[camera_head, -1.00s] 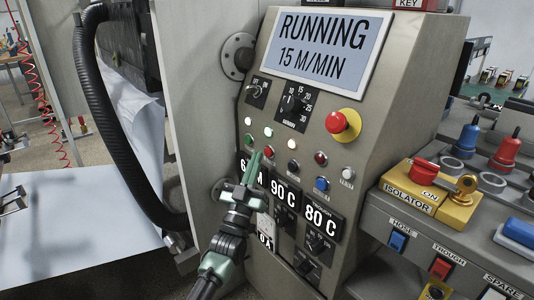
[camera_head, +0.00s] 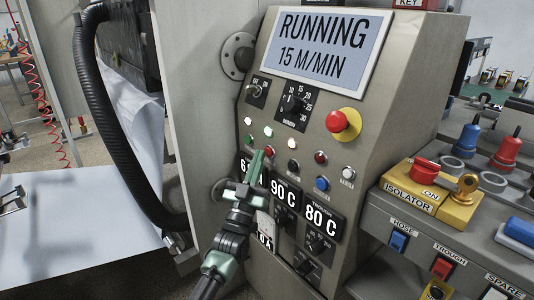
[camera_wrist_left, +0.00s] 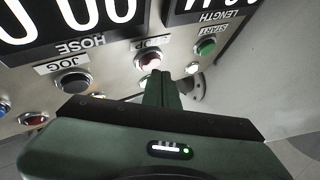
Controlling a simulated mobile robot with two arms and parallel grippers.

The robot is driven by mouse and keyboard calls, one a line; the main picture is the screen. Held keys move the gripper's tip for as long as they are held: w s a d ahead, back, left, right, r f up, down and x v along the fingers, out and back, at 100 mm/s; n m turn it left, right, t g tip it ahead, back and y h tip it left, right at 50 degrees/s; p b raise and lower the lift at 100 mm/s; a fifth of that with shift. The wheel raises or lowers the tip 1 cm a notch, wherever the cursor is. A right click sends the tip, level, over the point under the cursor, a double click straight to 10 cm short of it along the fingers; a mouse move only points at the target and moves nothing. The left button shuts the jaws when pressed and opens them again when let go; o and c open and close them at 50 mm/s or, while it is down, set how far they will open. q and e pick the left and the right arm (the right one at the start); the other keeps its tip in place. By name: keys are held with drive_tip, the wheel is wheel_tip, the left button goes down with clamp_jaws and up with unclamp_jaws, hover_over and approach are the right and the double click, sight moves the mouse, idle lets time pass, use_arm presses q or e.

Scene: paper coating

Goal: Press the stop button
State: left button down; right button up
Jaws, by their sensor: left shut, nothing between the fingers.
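In the head view only part of the stop button (camera_head: 259,145) shows, just above my left fingertips. My left gripper (camera_head: 257,154) is shut and empty, pointing up at the panel. In the left wrist view its fingertips (camera_wrist_left: 163,76) are close beside the stop button; I cannot tell if they touch it. The display (camera_head: 324,44) reads RUNNING, 15 M/MIN. My right gripper is not in view.
The green start button (camera_wrist_left: 206,47) and black jog button (camera_wrist_left: 73,82) flank the stop button. A red mushroom button (camera_head: 343,124) on yellow sits higher right. A black hose (camera_head: 115,130) hangs left. The isolator (camera_head: 436,193) stands on the right-hand console.

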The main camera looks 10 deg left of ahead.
use_arm(q)
drive_tip(key=shift+w+d, duration=0.2)
drive_tip(key=shift+w, duration=0.1)
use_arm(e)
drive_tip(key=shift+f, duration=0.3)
use_arm(q)
drive_tip(key=shift+s, duration=0.1)
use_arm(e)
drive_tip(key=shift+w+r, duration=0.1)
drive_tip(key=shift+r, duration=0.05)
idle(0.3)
use_arm(q)
drive_tip(key=shift+s+a+p, duration=0.3)
drive_tip(key=shift+s+a, duration=0.15)
drive_tip(key=shift+s, duration=0.1)
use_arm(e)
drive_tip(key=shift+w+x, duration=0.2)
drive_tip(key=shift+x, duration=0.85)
use_arm(q)
drive_tip(key=shift+s+a, duration=0.1)
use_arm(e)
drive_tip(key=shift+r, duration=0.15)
